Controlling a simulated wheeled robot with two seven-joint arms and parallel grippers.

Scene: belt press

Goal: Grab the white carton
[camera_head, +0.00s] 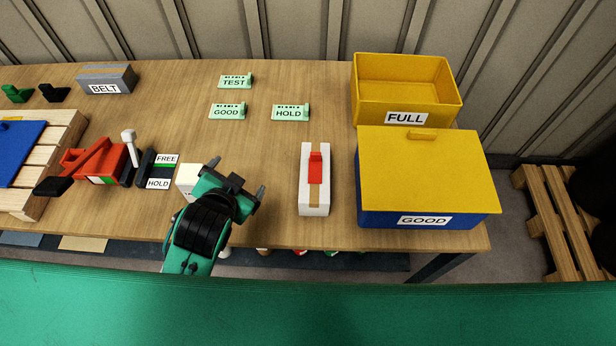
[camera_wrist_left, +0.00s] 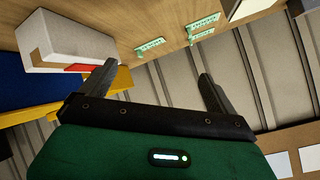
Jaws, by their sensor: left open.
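A white carton (camera_head: 305,203) with a tan tape strip and a red piece on top stands on the wooden table, left of the blue box. It also shows at the upper left in the left wrist view (camera_wrist_left: 70,38). My left gripper (camera_head: 238,177) is open and empty, to the left of this carton and apart from it. In the left wrist view, its two fingers (camera_wrist_left: 157,78) are spread with nothing between them. A second white object (camera_head: 186,178) is partly hidden behind my left gripper; I cannot tell its full shape. My right gripper is not in view.
The blue GOOD box (camera_head: 430,220) with a yellow lid and the yellow FULL bin (camera_head: 455,95) stand on the right. A red lever device (camera_head: 105,163) and a FREE/HOLD plate (camera_head: 160,171) are on the left. Green tags (camera_head: 290,113) lie behind. The table middle (camera_head: 260,145) is clear.

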